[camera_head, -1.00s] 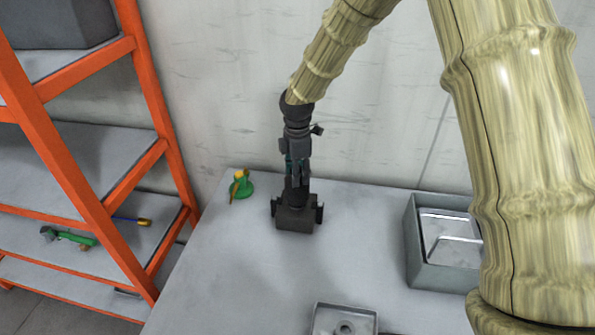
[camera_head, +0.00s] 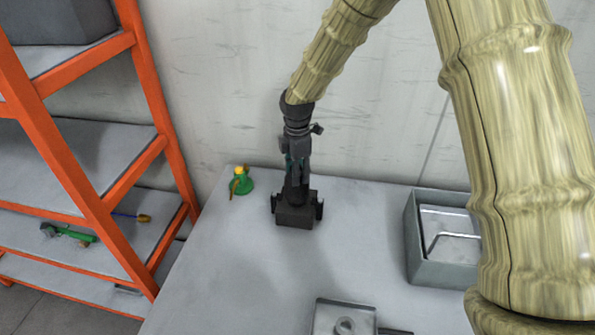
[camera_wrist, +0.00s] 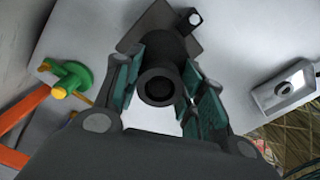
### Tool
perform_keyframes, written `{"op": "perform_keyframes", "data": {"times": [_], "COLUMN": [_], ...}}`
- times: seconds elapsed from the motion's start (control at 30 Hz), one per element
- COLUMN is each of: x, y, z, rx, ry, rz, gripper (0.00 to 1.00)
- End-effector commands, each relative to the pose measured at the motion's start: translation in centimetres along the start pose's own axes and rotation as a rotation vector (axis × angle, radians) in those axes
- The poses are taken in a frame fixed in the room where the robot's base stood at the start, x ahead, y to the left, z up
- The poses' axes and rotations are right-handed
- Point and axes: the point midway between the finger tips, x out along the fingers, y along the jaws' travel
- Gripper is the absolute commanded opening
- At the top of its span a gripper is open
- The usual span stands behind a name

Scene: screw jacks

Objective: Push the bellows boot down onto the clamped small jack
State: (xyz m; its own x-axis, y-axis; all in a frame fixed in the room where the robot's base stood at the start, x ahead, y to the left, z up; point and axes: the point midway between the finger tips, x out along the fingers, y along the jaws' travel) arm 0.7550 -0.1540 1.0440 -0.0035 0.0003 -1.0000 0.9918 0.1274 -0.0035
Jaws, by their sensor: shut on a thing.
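The bellows boot (camera_wrist: 160,84) is a dark tube with a round open end, between the teal pads of my gripper (camera_wrist: 162,88) in the wrist view. My gripper (camera_head: 297,180) is shut on it, pointing down over the clamp. The clamp (camera_head: 296,214) is a dark block with side knobs on the table, and its corner (camera_wrist: 188,24) shows beyond the boot in the wrist view. The small jack in the clamp is hidden by the boot and gripper, so I cannot tell how far the boot sits over it.
A green and yellow jack (camera_head: 242,182) stands left of the clamp. A grey bin (camera_head: 428,262) holding metal parts is at the right. A shallow grey tray (camera_head: 343,318) is at the front. An orange shelf rack (camera_head: 150,110) stands left of the table (camera_head: 225,270).

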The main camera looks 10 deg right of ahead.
Motion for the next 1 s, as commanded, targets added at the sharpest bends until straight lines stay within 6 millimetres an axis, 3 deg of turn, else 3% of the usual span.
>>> {"op": "perform_keyframes", "data": {"times": [0.47, 0.5, 0.6, 1.0], "x": [0.37, 0.36, 0.37, 0.08], "y": [0.01, 0.02, 0.01, 0.02], "z": [0.00, 0.00, 0.00, 0.00], "rx": [0.000, 0.000, 0.000, 0.000], "ry": [0.000, 0.000, 0.000, 0.000], "rz": [0.000, 0.000, 0.000, 0.001], "gripper": [0.14, 0.45, 0.63, 0.65]}}
